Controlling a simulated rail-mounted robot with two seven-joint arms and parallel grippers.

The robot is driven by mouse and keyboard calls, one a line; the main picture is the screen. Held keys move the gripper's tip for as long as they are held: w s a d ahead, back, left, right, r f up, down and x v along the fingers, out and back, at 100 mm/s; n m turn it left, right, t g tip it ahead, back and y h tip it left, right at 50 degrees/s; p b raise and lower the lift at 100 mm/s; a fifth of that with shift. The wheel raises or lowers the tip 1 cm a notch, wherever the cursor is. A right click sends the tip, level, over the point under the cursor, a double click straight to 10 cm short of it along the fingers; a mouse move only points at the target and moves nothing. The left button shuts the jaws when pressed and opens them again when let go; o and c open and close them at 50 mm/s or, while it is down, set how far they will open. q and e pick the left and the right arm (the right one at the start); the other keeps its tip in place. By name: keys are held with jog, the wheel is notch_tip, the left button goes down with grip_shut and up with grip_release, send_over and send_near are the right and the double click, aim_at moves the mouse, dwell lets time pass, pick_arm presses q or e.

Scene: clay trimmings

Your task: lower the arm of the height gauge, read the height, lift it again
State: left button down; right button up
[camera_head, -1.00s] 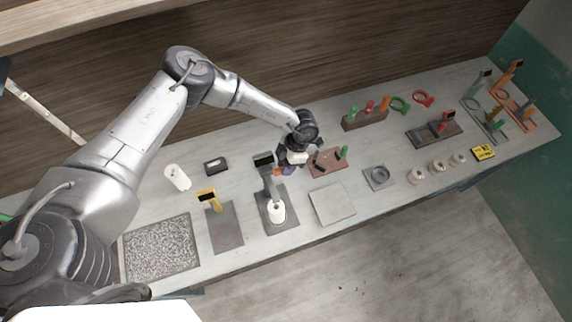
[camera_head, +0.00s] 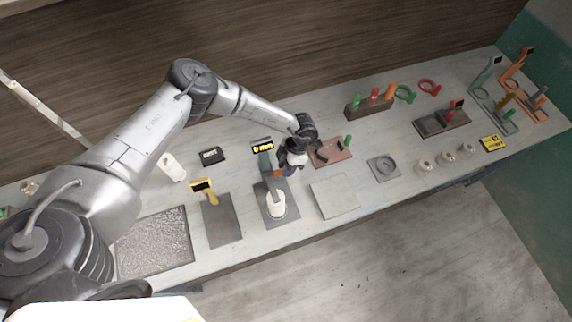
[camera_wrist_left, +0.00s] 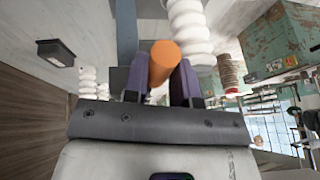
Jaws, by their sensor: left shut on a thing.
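The height gauge is a grey post with a display (camera_head: 262,145) on top, standing on a dark base plate (camera_head: 288,211). The display is lit with yellow characters, too small to read. A white round piece (camera_head: 277,207) stands on the plate under the gauge. My left gripper (camera_head: 284,171) is beside the post, shut on the gauge arm's orange knob (camera_head: 278,173). In the left wrist view the orange knob (camera_wrist_left: 163,62) sits between the purple fingers (camera_wrist_left: 160,85). Whether the arm touches the white piece cannot be told. My right gripper is not in view.
A yellow gauge (camera_head: 203,187) on a dark plate stands left of the height gauge. A brown board (camera_head: 330,153) with small tools lies close right of my gripper, with a pale slab (camera_head: 335,196) in front. A small black box (camera_head: 212,155) and a white cylinder (camera_head: 172,167) stand behind left.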

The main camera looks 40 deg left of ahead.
pick_arm(q)
jog(key=shift+a+f, duration=0.15)
jog(key=shift+f, duration=0.15)
jog(key=c, duration=0.9)
grip_release()
jog(key=shift+r, duration=0.1)
jog(key=shift+w+r, duration=0.1)
jog(key=shift+r, duration=0.05)
jog(key=b+v, duration=0.2)
jog(key=v, duration=1.1)
jog(key=shift+w+d+r+b, duration=0.1)
jog(key=shift+d+r+b, duration=0.1)
jog(key=shift+b, duration=0.2)
